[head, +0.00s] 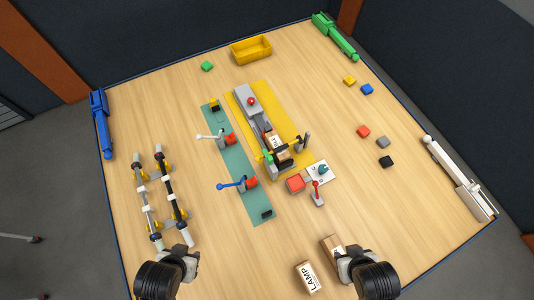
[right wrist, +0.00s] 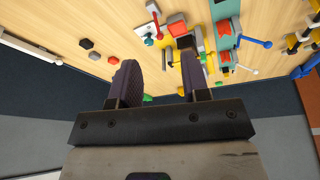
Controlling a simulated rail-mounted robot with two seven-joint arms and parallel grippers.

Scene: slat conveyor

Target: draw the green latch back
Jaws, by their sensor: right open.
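The small green latch (head: 267,155) is at the near left side of the grey slat conveyor (head: 246,103), beside a carton (head: 277,147) lying on the conveyor.
A red-knobbed lever (head: 317,194), a red block (head: 296,183) and a white plate with a teal knob (head: 322,170) stand near the conveyor. Levers with white and blue handles (head: 232,185) are left of it. A LAMP carton (head: 308,277) lies between my arms.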

